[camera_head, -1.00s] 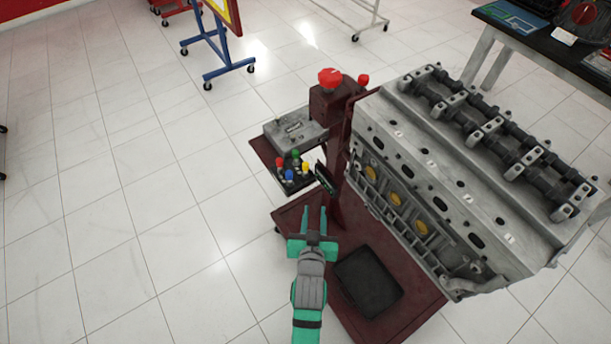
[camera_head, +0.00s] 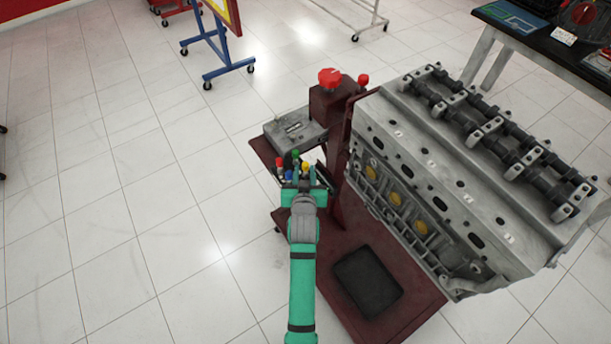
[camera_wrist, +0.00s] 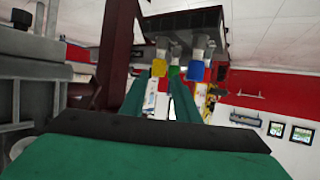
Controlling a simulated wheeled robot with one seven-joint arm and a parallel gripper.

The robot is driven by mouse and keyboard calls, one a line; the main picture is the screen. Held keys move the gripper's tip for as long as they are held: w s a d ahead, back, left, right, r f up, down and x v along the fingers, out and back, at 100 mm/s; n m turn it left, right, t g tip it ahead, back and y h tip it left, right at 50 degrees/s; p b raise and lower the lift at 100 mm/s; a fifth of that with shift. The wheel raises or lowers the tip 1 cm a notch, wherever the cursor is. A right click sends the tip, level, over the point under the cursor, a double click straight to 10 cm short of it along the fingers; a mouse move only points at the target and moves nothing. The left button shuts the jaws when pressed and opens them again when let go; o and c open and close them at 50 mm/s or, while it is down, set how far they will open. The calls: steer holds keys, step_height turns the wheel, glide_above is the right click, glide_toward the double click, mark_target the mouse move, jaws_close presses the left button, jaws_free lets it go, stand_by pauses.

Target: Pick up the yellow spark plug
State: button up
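The yellow spark plug (camera_head: 305,167) stands in a small holder on the side shelf of the engine stand, with red (camera_head: 280,162), green (camera_head: 295,155) and blue (camera_head: 289,174) plugs close around it. My gripper (camera_head: 304,174) is at the holder's near side, its fingers spread and pointing toward the yellow plug. In the wrist view the yellow plug (camera_wrist: 159,67) shows between the two teal fingertips (camera_wrist: 160,78), with the green one (camera_wrist: 174,71) by the right fingertip and the blue one (camera_wrist: 196,70) further right. Contact with the yellow plug cannot be told. My gripper hides part of the holder.
A grey box (camera_head: 295,130) sits behind the plugs on the shelf (camera_head: 262,148). The dark red stand post (camera_head: 338,150) and the engine block (camera_head: 440,180) rise close on the right. A black tray (camera_head: 368,280) lies on the stand base (camera_head: 335,305).

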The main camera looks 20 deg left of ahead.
mark_target(305, 163)
steer(key=x, duration=0.5)
steer(key=shift+d+r, duration=0.1)
steer(key=shift+r, duration=0.05)
steer(key=shift+c, duration=0.4)
jaws_close()
steer(key=shift+r, duration=0.15)
